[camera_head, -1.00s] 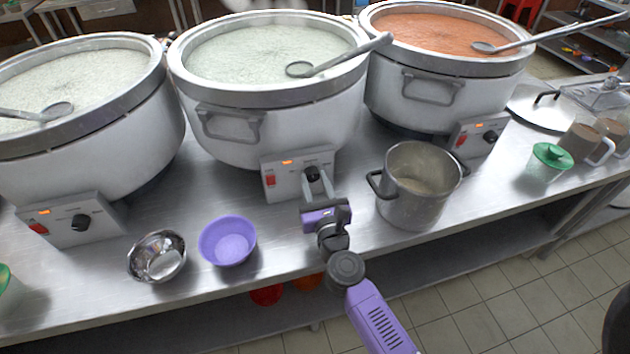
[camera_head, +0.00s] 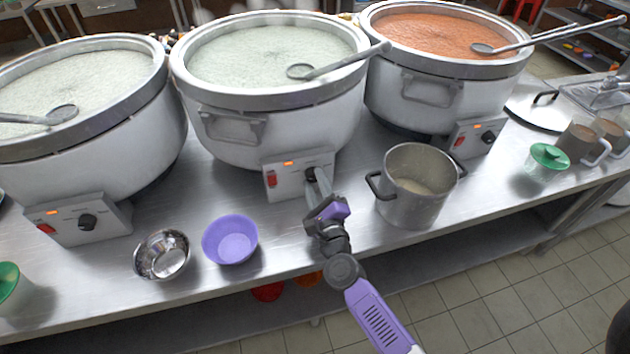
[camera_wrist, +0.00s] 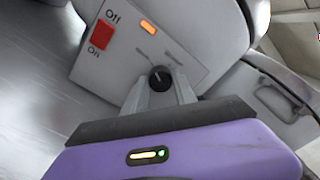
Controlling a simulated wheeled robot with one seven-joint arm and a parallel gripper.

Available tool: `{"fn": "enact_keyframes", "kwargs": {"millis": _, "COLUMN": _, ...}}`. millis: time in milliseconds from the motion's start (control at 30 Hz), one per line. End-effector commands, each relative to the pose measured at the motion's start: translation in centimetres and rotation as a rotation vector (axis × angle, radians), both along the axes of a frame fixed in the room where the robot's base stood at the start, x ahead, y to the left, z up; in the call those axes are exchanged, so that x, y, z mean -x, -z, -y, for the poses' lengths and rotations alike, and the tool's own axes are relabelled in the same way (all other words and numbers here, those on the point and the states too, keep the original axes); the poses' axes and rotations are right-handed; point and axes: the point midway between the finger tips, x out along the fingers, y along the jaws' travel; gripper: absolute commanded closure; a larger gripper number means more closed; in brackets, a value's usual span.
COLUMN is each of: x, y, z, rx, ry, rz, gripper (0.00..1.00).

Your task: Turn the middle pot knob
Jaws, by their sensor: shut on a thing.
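The middle pot (camera_head: 270,120) is a large white vessel with a steel rim and pale congee. Its control box (camera_head: 287,180) on the front has a red switch, a lit orange light and a black knob. In the wrist view the knob (camera_wrist: 160,77) shows between the fingertips, with the red On/Off switch (camera_wrist: 102,35) to its left. My gripper (camera_wrist: 161,84) is shut on the knob, its two grey fingers on either side. In the head view my gripper (camera_head: 315,180) reaches up to the box from the front and hides most of the knob.
A steel saucepan (camera_head: 412,205) stands close to the right of my arm. A purple bowl (camera_head: 230,240) and a metal bowl (camera_head: 162,255) lie to the left. The left pot (camera_head: 80,150) and right pot (camera_head: 440,95) flank the middle one.

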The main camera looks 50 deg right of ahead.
Motion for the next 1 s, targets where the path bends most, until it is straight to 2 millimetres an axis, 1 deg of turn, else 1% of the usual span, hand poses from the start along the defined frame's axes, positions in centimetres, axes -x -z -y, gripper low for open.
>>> {"fn": "enact_keyframes", "kwargs": {"millis": 300, "x": 0.01, "y": 0.06, "z": -0.07, "rx": 0.101, "ry": -0.001, "rz": -0.070, "gripper": 1.00}}
{"fn": "enact_keyframes", "kwargs": {"millis": 867, "x": 0.02, "y": 0.13, "z": -0.07, "rx": 0.124, "ry": -0.001, "rz": -0.085, "gripper": 1.00}}
{"fn": "enact_keyframes", "kwargs": {"millis": 900, "x": 0.02, "y": 0.13, "z": -0.07, "rx": 0.124, "ry": -0.001, "rz": -0.085, "gripper": 0.59}}
{"fn": "enact_keyframes", "kwargs": {"millis": 967, "x": 0.02, "y": 0.12, "z": -0.07, "rx": 0.123, "ry": -0.001, "rz": -0.085, "gripper": 0.47}}
{"fn": "enact_keyframes", "kwargs": {"millis": 1000, "x": 0.01, "y": 0.11, "z": -0.07, "rx": 0.123, "ry": -0.001, "rz": -0.085, "gripper": 0.45}}
